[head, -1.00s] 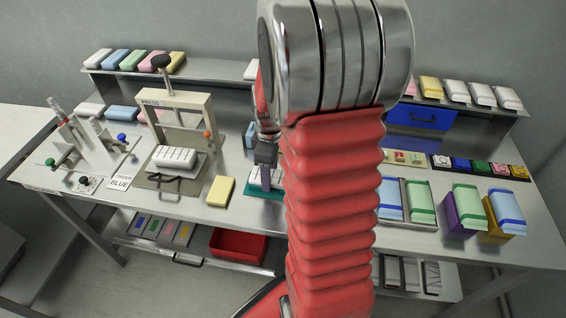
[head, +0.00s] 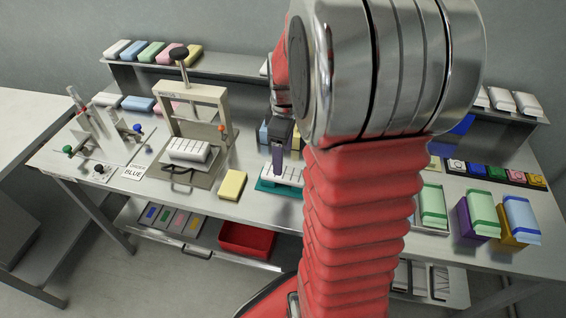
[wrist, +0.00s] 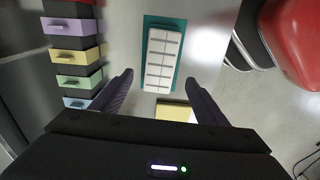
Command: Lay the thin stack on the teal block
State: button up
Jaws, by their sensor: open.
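The thin stack (wrist: 162,58), white with a grid of pale sections, lies flat on the teal block (wrist: 146,32) in the wrist view. Teal shows along its far end and left side. In the head view the stack (head: 285,174) and the teal block (head: 268,187) are partly hidden by my gripper and arm. My gripper (wrist: 160,80) is open and empty. Its dark fingers are spread to either side of the stack's near end in the wrist picture. In the head view my gripper (head: 278,162) is at the stack; its exact height above it is unclear.
A yellow block (head: 232,184) lies left of the teal block. Coloured drawers (wrist: 75,55) stand close on the left in the wrist view. Wrapped green and blue packs (head: 478,208) stand right.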

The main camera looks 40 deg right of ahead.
notch_tip(320, 180, up, 7)
dwell(0.3)
jog(key=shift+s, duration=0.25)
dwell(0.4)
